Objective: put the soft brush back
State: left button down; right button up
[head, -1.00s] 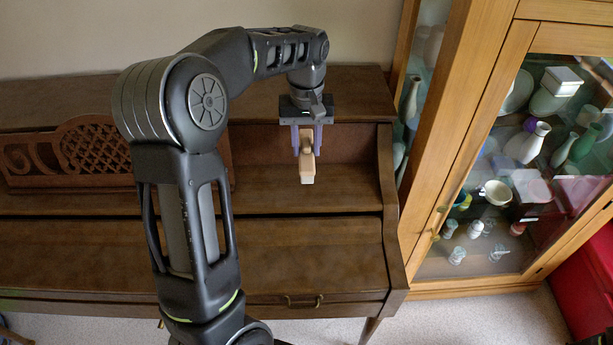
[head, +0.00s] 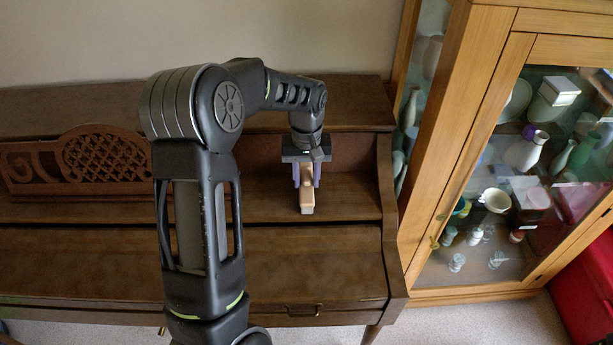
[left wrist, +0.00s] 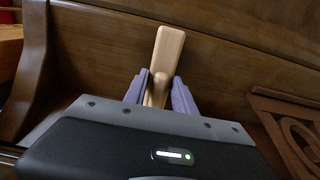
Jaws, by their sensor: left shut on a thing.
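The soft brush (head: 307,200) is a light wooden block-like piece with a paler end, low over the piano's ledge at the right. My left gripper (head: 306,180) points down with its purple fingers shut on the brush. In the left wrist view the brush's wooden handle (left wrist: 167,55) stands up between the two purple fingers (left wrist: 159,90). The rest of the brush is hidden by the gripper. I cannot tell whether the brush touches the ledge. My right gripper is not in view.
The upright piano's ledge (head: 352,198) is bare around the brush. A carved music rack (head: 95,158) stands to the left, and the piano's side cheek (head: 386,185) rises to the right. A glass cabinet (head: 480,130) with vases and dishes stands beside the piano.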

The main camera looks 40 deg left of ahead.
aim_at(306, 177)
pick_arm(q)
jog(key=shift+f, duration=0.15)
jog(key=c, duration=1)
grip_release()
notch_tip(306, 177, up, 12)
jog(key=shift+r+b, duration=0.2)
jog(key=shift+b, duration=0.3)
